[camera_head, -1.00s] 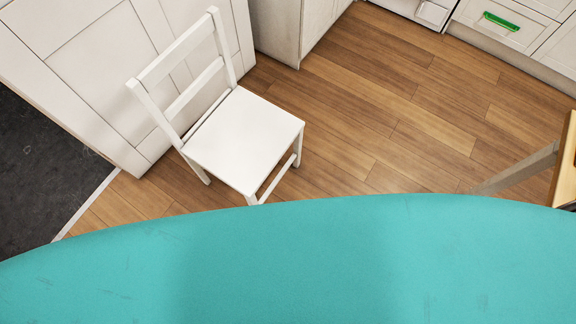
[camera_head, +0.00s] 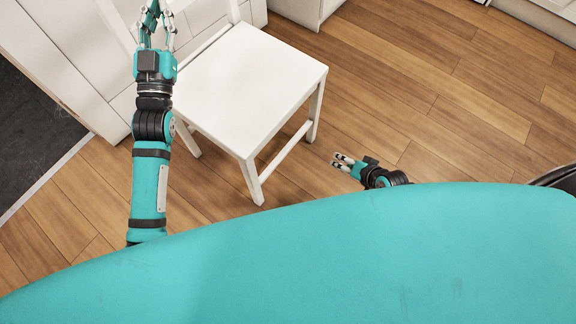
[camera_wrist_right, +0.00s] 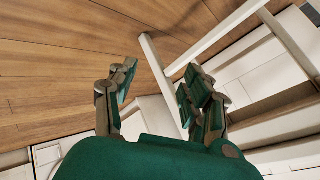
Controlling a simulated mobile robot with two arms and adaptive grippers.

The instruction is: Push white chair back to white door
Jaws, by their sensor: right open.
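The white chair (camera_head: 250,85) stands upright on the wooden floor, its backrest toward the upper left and cut off by the top edge in the head view. The white panelled door (camera_head: 60,45) is behind it at the upper left. My left gripper (camera_head: 157,12) is at the backrest; its tips are at the picture's edge, so its grip is unclear. My right gripper (camera_head: 340,162) is open and low, right of the chair's front leg. In the right wrist view its spread fingers (camera_wrist_right: 155,85) face white bars, apparently the chair's legs and rungs.
A white cabinet (camera_head: 305,10) stands behind the chair. Wooden floor (camera_head: 450,90) is clear to the right. A dark floor area (camera_head: 30,140) with a pale threshold strip lies at the left. A dark rounded object (camera_head: 555,178) shows at the right edge.

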